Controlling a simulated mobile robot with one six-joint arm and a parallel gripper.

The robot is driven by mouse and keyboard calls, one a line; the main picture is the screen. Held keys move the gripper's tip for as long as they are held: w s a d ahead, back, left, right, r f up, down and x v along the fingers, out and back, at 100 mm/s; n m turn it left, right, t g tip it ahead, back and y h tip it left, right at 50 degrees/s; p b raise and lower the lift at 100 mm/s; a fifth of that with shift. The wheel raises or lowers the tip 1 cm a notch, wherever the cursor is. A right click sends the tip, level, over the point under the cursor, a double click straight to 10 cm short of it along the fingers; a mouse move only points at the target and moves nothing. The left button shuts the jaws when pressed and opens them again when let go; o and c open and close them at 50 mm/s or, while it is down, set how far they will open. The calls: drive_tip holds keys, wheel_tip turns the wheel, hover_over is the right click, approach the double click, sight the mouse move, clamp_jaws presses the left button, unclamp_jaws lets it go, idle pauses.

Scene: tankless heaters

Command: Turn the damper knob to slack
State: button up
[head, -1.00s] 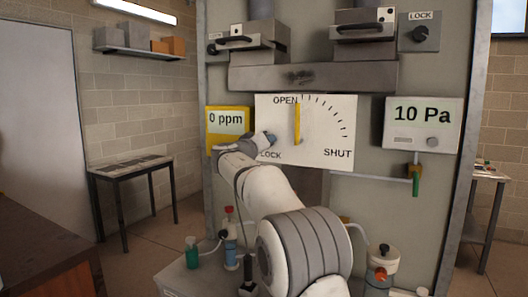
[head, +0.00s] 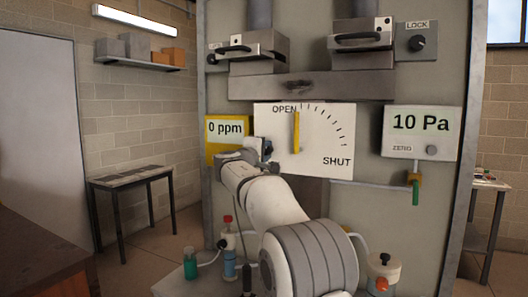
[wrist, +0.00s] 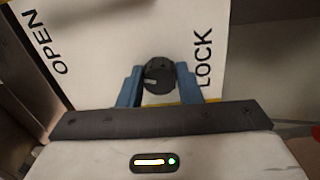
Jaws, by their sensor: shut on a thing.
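The damper panel (head: 315,160) is a white board with OPEN at the top, SHUT at lower right and a yellow pointer (head: 296,132) standing upright at OPEN. A black round knob (wrist: 158,76) with a pale mark sits near the word LOCK in the wrist view. The mark points left, towards the OPEN side of that view. My gripper (wrist: 158,84) is shut on this knob, one blue finger on each side. In the head view my gripper (head: 263,149) is at the panel's lower left, and it hides the knob and the LOCK word.
A yellow-edged 0 ppm meter (head: 226,130) is just left of my gripper. A 10 Pa gauge (head: 421,132) hangs on the right. Two dark-handled latches (head: 250,52) (head: 362,35) and another LOCK knob (head: 417,43) are above. Bottles (head: 229,258) stand below my arm.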

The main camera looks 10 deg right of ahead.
drive_tip(key=shift+a+r+n, duration=0.1)
drive_tip(key=shift+r+n, duration=0.15)
drive_tip(key=shift+n, duration=0.65)
drive_tip(key=o, duration=1)
drive_tip(key=shift+f, duration=0.2)
drive_tip(key=shift+c, duration=0.2)
drive_tip(key=b+v, duration=0.2)
drive_tip(key=v, duration=0.5)
drive_tip(key=shift+s+a, duration=0.2)
drive_tip(key=shift+s, duration=0.15)
